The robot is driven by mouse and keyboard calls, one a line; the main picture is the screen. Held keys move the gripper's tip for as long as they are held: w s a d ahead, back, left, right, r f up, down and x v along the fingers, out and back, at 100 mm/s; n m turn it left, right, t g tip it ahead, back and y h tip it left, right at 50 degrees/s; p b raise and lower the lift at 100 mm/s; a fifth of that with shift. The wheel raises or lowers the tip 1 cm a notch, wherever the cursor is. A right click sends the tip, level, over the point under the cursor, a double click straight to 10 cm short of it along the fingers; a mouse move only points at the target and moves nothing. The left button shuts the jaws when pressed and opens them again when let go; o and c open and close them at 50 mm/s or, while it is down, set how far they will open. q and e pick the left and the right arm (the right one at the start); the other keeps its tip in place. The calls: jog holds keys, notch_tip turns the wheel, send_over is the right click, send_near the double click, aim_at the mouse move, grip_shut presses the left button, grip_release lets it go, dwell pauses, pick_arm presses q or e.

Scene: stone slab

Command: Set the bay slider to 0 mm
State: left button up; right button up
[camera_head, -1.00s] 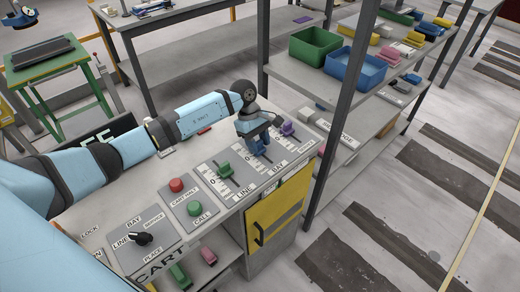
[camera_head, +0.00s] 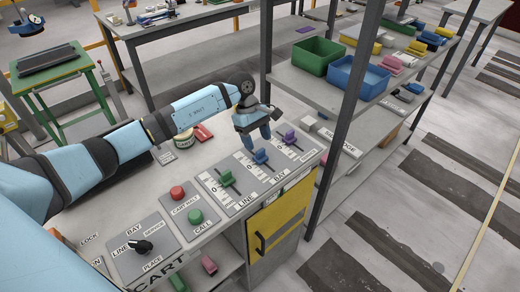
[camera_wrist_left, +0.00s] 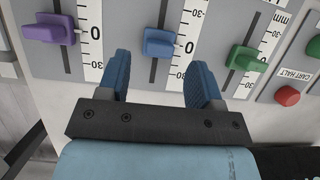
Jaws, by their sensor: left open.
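The bay slider has a blue knob (camera_head: 260,157) on a grey plate above the BAY label. In the left wrist view the blue knob (camera_wrist_left: 159,42) is close to level with the 0 mark on its scale; I cannot read the exact offset. My left gripper (camera_head: 254,138) is open above and behind the knob in the head view. In the left wrist view its two blue fingertips (camera_wrist_left: 160,75) are spread, with the knob seen beyond the gap between them. The fingers look apart from the knob. My right gripper is not in view.
A green slider knob (camera_head: 227,178) and a purple one (camera_head: 290,137) flank the blue knob. Red (camera_head: 177,193) and green (camera_head: 195,216) buttons and a black rotary switch (camera_head: 142,246) are on the same bench. A shelf post (camera_head: 338,120) stands to the right.

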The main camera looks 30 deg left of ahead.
pick_arm(q)
jog(key=b+v, duration=0.1)
jog(key=v, duration=0.8)
jog(key=shift+r, duration=0.2)
